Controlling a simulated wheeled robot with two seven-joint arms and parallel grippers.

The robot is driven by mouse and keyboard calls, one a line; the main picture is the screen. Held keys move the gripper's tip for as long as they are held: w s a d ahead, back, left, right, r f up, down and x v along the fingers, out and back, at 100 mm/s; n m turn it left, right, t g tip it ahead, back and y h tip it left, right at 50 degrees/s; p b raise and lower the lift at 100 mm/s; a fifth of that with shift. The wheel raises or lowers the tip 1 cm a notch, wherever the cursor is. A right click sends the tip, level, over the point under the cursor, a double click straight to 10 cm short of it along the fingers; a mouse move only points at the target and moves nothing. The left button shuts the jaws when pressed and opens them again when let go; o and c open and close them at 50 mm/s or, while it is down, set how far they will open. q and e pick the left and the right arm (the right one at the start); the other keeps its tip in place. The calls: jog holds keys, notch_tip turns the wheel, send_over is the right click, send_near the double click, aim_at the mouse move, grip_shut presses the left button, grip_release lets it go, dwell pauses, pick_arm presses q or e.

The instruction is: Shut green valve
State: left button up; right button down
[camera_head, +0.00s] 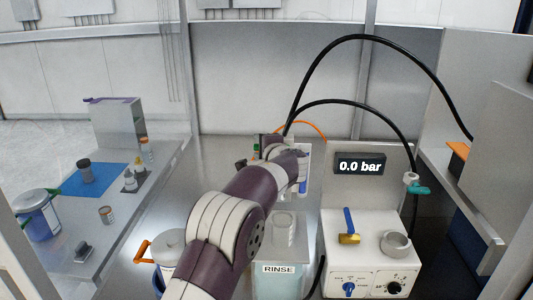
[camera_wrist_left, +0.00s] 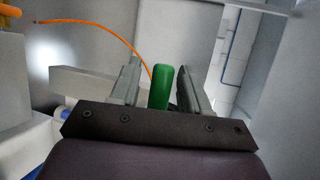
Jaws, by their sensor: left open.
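A green valve handle (camera_wrist_left: 160,88) stands upright between the two fingers of my left gripper (camera_wrist_left: 157,72) in the left wrist view. The fingers are apart, with a gap visible on each side of the handle. In the head view my left gripper (camera_head: 259,160) is at the back of the bench, mostly hidden by my own arm. Only a small bit of the green handle (camera_head: 256,149) shows there, and the valve body is hidden. My right gripper is not in view.
A white console with a 0.0 bar display (camera_head: 360,165) stands right of my arm, with a blue-handled brass valve (camera_head: 349,225) and a teal-handled valve (camera_head: 418,189). The RINSE container (camera_head: 278,285) stands close beside my arm. Black hoses (camera_head: 340,103) arch overhead.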

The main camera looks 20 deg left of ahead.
pick_arm(q)
jog(key=b+v, duration=0.5)
jog(key=v, duration=0.6)
jog(key=shift+s+d, duration=0.2)
jog(key=shift+s, duration=0.15)
jog(key=s+a+f+n+g+h, duration=0.25)
jog(key=s+f, duration=0.25)
jog(key=f, duration=0.3)
jog(key=s+a+f+n+g+h, duration=0.1)
jog(key=s+f+g, duration=0.3)
jog(key=s+f, duration=0.3)
jog(key=s+d+f+n+g+h, duration=0.1)
jog(key=s+f+n+g+h, duration=0.1)
jog(key=s+f+n, duration=0.2)
jog(key=s+d+f+n+g+h, duration=0.1)
jog(key=s+f+n+g+h, duration=0.1)
jog(key=s+f, duration=0.8)
jog(key=s+n+h, duration=0.1)
jog(key=s+n, duration=0.1)
jog(key=s, duration=0.5)
jog(key=shift+s+f, duration=0.15)
jog(key=shift+f, duration=0.1)
